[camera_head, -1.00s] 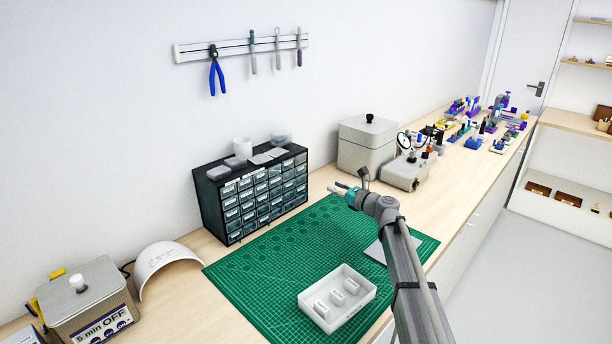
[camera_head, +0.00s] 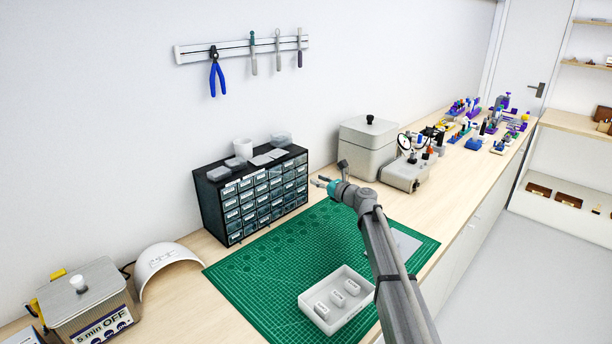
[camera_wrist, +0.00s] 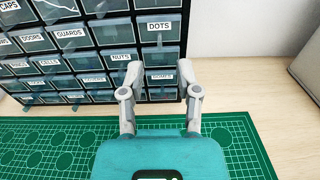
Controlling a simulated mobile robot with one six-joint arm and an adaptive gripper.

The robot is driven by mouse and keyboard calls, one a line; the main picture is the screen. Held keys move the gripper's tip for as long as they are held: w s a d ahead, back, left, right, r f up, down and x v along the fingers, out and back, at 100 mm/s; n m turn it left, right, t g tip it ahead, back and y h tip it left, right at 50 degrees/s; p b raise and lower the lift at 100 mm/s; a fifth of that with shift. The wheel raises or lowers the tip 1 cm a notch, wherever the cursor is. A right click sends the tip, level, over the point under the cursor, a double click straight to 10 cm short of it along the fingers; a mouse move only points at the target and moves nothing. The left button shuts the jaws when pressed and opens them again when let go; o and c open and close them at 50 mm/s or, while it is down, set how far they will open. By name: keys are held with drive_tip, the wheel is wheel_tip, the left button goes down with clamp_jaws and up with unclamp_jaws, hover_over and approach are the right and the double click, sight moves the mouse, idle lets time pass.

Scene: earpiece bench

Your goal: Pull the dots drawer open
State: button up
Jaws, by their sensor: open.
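The dots drawer (camera_wrist: 158,34), a translucent drawer with a white DOTS label, is in the right-hand column of the dark drawer cabinet (camera_head: 210,205). It looks closed in the wrist view; its label is too small to read in the head view. My gripper (camera_wrist: 161,75) is open, with nothing between its fingers. In the wrist view its fingertips lie below the DOTS label, in front of the lower drawers. In the head view my gripper (camera_head: 318,181) is just right of the cabinet's front, above the green mat (camera_head: 260,262). I see no contact with a drawer.
A white tray (camera_head: 362,310) with small white blocks sits on the mat's front part. A lidded grey box (camera_head: 366,150) stands right of the cabinet. Small containers, including a white cup (camera_head: 243,147), rest on the cabinet top. The mat before the cabinet is clear.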

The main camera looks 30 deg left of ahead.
drive_tip(key=shift+x, duration=3.1)
drive_tip(key=shift+c, duration=0.3)
clamp_jaws()
